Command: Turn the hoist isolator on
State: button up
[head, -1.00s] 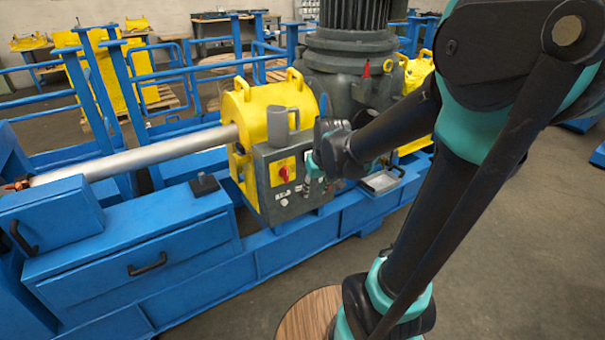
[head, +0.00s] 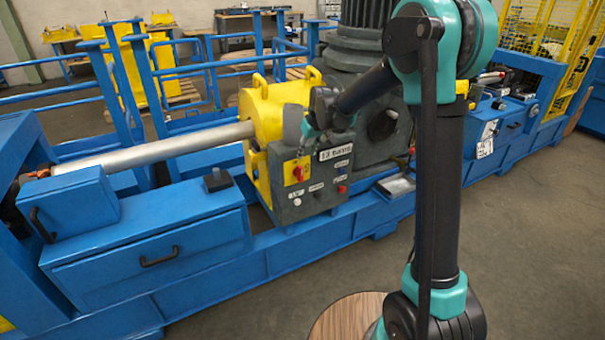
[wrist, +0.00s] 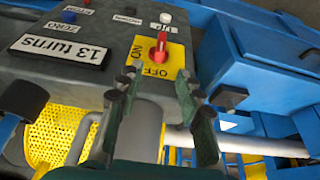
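The isolator is a red rotary knob (wrist: 161,45) on a yellow plate (wrist: 176,62) marked ON and OFF, on a grey control box. In the wrist view its handle lies roughly in line with the word OFF. The same knob (head: 298,172) shows in the head view on the box's front. My gripper (wrist: 158,88) is open and empty, its two fingers spread below the knob in the wrist view, apart from it. In the head view my gripper (head: 309,135) is above the panel, close to the box's upper edge; its fingers are hard to make out there.
A "13 turns" sign (head: 335,153) and several small buttons sit on the grey box (head: 325,198). A grey cylinder (head: 292,124) stands at its top, near my gripper. A yellow housing (head: 262,108) and silver shaft (head: 160,146) lie left. Open floor (head: 520,260) lies right.

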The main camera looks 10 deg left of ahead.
aim_at(302, 169)
jog(key=x, duration=1.4)
jog(key=shift+f, duration=0.1)
jog(key=shift+c, duration=0.3)
grip_shut()
